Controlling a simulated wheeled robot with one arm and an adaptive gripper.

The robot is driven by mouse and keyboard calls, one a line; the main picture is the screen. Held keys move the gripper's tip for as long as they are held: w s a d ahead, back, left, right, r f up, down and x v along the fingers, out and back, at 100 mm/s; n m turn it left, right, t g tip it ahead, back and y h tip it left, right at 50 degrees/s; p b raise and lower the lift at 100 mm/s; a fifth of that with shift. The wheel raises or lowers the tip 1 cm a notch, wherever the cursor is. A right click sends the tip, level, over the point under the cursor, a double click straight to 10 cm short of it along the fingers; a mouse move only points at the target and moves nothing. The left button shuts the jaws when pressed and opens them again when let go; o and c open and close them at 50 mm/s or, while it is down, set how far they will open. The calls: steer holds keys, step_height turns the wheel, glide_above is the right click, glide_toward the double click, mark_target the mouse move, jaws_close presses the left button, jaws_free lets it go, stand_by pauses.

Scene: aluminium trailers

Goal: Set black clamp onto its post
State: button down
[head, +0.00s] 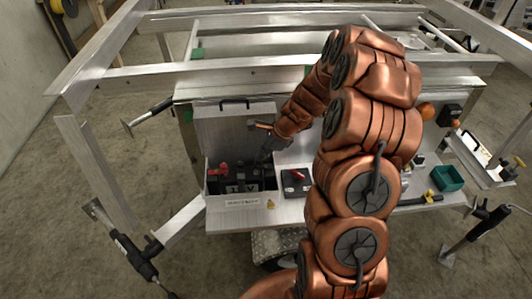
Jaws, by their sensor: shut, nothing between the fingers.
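An open metal box (236,112) with a raised lid stands on the trailer's front deck. Inside it sits a dark battery-like block (241,186) with a red piece (221,169) at its left. My gripper (264,158) is dark, shut and empty, pointing down at the right end of the box. I cannot pick out the black clamp or its post with certainty among the dark parts near the fingertips. Whether my fingers touch anything there is too small to tell.
A second dark block with a red top (296,180) sits on the deck right of the box. A green tray (447,178) and a yellow-and-black tool (432,197) lie at the right. Aluminium frame rails (280,70) run behind. My arm hides the deck's middle.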

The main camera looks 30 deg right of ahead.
steer(key=shift+w+a+f, duration=0.1)
steer(key=shift+a+f, duration=0.1)
steer(key=shift+a, duration=0.05)
steer(key=shift+d, duration=0.1)
steer(key=shift+s+d+f, duration=0.3)
steer(key=shift+d, duration=0.25)
steer(key=r+p, duration=0.2)
steer(key=r, duration=0.1)
steer(key=r+p, duration=0.1)
steer(key=shift+s+r, duration=0.25)
steer(key=shift+r, duration=0.1)
steer(key=b, duration=0.1)
step_height(320, 180, up, 9)
steer(key=b, duration=0.3)
glide_above(266, 168)
steer(key=s, duration=0.1)
steer(key=shift+r, duration=0.15)
